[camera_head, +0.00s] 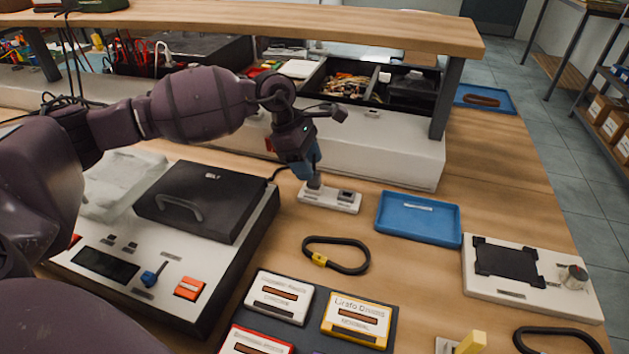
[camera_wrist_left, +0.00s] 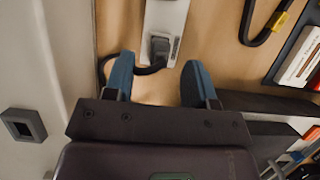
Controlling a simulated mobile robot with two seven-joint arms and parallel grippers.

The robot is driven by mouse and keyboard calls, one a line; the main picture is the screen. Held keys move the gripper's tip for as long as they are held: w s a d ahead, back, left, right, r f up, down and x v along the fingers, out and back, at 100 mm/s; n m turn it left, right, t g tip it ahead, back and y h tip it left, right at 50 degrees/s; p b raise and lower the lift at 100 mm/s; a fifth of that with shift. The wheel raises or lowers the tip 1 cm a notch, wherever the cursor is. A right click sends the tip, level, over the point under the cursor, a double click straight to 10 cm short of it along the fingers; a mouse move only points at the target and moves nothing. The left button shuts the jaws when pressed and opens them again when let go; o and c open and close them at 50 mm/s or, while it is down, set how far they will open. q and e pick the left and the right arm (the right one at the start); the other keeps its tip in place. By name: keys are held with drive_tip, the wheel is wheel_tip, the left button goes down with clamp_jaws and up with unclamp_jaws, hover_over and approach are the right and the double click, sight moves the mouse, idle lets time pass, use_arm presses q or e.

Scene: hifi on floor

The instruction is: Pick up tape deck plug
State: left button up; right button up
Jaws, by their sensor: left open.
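The tape deck plug is a dark grey plug (camera_head: 314,185) seated at the left end of a small white socket strip (camera_head: 330,201). A black cable runs from it toward the tape deck (camera_head: 215,265). In the left wrist view the plug (camera_wrist_left: 160,48) stands on the end of the strip (camera_wrist_left: 167,14), with its cable curving left behind a finger. My left gripper (camera_head: 308,170) is open, its blue fingers pointing down close to the plug. In the wrist view the plug lies ahead of the gap between the fingertips (camera_wrist_left: 158,74). Contact cannot be told.
A blue tray (camera_head: 418,242) lies right of the strip, and a black cable loop with a yellow tag (camera_head: 319,259) lies in front. Cassettes (camera_head: 357,318) lie nearer. A white shelf base (camera_head: 400,158) stands close behind. A white panel device (camera_head: 540,310) sits at right.

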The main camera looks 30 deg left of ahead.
sight(314, 182)
use_arm(q)
drive_tip(key=x, duration=0.3)
drive_tip(key=shift+d+f, duration=0.1)
drive_tip(key=shift+f, duration=0.15)
drive_tip(key=shift+r, duration=0.1)
drive_tip(key=shift+c, duration=0.5)
clamp_jaws()
drive_tip(key=shift+r, duration=0.1)
